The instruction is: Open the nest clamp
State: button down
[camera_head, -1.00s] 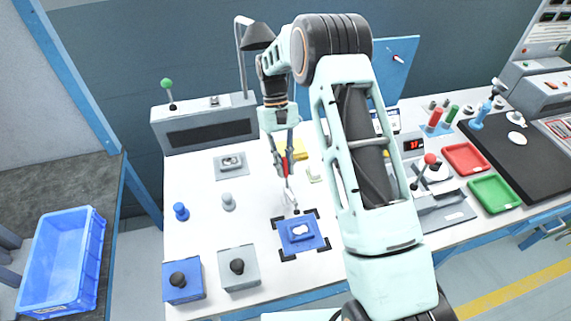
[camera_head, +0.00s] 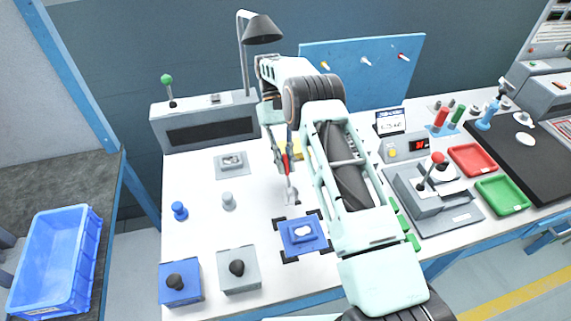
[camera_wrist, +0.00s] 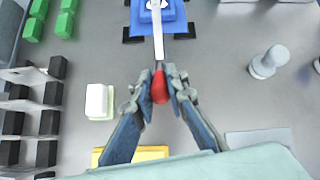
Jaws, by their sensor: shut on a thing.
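The nest clamp shows as a red handle (camera_wrist: 160,90) with a pale metal bar (camera_wrist: 157,35) running from it toward the blue nest block (camera_wrist: 158,16). In the head view its red grip (camera_head: 285,164) stands above the table, and the metal lower part (camera_head: 291,193) is just behind the nest block (camera_head: 302,235). A white part (camera_head: 303,231) lies on the block, between black corner brackets. My gripper (camera_head: 283,157) is shut on the red handle from above; its fingers sit on both sides of it in the wrist view (camera_wrist: 158,83). The clamp's pivot is not clear.
A yellow block (camera_head: 292,150) is right behind my gripper. A grey peg (camera_head: 228,201) and a blue peg (camera_head: 180,210) stand to the left. A lever fixture with a red knob (camera_head: 437,158) is at the right.

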dwell(0.4)
jog(key=c, duration=1.9)
grip_release()
jog(key=shift+r+p, duration=0.2)
jog(key=shift+p, duration=0.1)
